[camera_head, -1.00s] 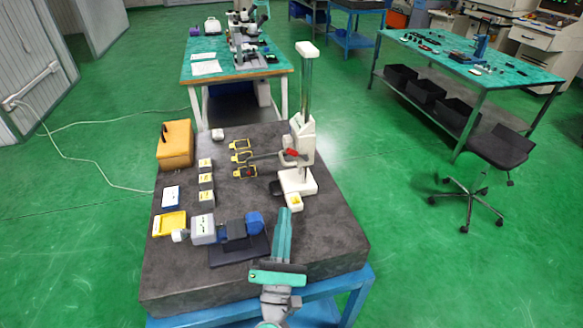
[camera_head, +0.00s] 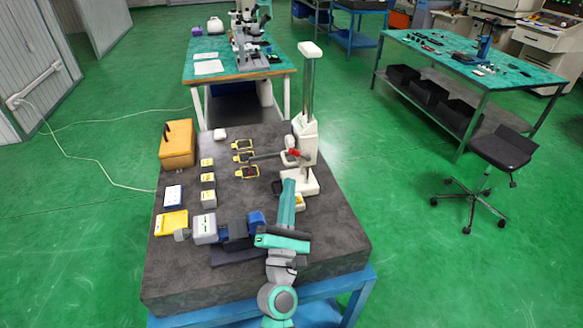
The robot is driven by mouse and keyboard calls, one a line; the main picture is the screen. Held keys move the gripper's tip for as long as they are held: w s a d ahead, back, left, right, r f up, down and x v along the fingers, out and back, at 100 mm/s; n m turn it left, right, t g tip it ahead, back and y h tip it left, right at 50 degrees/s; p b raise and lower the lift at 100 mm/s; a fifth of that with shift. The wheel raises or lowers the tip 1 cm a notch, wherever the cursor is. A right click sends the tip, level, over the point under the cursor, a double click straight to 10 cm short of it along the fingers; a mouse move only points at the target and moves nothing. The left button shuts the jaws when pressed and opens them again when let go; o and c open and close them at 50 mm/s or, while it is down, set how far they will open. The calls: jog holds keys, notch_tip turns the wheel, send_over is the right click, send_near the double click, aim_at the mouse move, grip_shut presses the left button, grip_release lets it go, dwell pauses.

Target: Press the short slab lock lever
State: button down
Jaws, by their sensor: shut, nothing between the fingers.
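A small red lever (camera_head: 294,153) sits on the carriage of the white height gauge (camera_head: 308,150), partway up its column on the dark slab (camera_head: 335,235). I take it for the short slab lock lever. My teal and grey arm reaches up from the bottom middle over the slab's front edge. My gripper (camera_head: 289,182) is at the arm's far end, in front of the gauge's base and below the red lever in the picture. It is shut and empty. The fingertips are too small to make out. I see no clear contact with the lever.
A blue instrument (camera_head: 237,230) on a dark base stands left of my arm. Yellow-framed pieces (camera_head: 244,158), small blocks (camera_head: 207,178), a yellow tray (camera_head: 171,222) and an orange-brown box (camera_head: 177,147) lie further left. The slab's right front is clear. A stool (camera_head: 500,150) stands right.

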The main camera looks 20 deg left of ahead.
aim_at(299, 154)
jog(key=x, duration=0.6)
jog(key=shift+w, duration=0.2)
jog(key=shift+r, duration=0.1)
jog(key=shift+w+d+r+m, duration=0.1)
jog(key=shift+m, duration=0.2)
